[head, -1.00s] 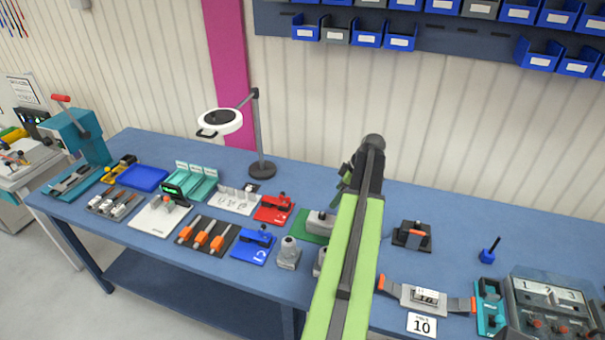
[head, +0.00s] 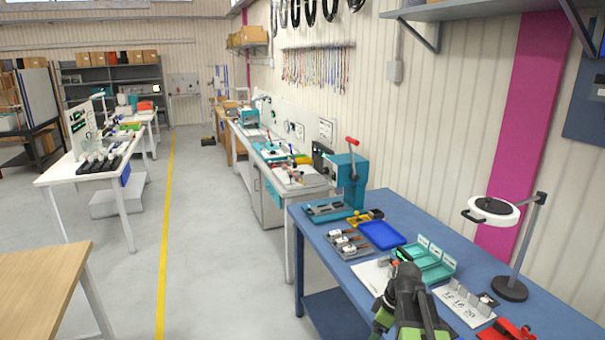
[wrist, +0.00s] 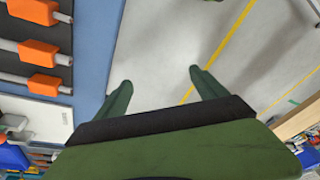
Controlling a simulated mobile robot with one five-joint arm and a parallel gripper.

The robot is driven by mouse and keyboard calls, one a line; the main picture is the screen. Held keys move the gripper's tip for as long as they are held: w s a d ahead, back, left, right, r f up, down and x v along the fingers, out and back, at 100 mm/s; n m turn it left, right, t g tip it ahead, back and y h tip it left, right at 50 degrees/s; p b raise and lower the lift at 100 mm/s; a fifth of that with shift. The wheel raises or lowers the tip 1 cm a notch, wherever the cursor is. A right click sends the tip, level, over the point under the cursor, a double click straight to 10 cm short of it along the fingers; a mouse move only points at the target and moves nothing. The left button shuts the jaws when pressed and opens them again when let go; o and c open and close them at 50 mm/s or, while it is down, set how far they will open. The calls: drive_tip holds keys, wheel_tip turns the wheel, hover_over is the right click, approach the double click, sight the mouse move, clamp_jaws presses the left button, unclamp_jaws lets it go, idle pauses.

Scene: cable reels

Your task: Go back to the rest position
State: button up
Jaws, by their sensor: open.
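My gripper (wrist: 157,88) shows in the wrist view with its two green fingers spread apart and nothing between them. Beyond the fingers is grey floor, with the blue bench edge to the left. In the head view the dark end of my arm (head: 408,290) is at the bottom, in front of the blue workbench (head: 465,222); the fingertips cannot be made out there.
Orange-handled tools (wrist: 38,50) lie on the bench close left of the gripper. The bench also bears a blue tray (head: 381,235), a teal press (head: 347,185) and a magnifier lamp (head: 493,210). A wooden table (head: 40,290) stands lower left. The floor aisle (head: 215,240) is clear.

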drive_tip(key=s+a+f+m+h+b, duration=0.1)
drive_tip(key=s+a+f+m+h, duration=0.1)
drive_tip(key=s+a+m, duration=0.5)
drive_tip(key=a+f+m, duration=0.1)
drive_tip(key=a+m, duration=0.1)
drive_tip(key=m, duration=0.1)
drive_tip(key=shift+m+g, duration=0.4)
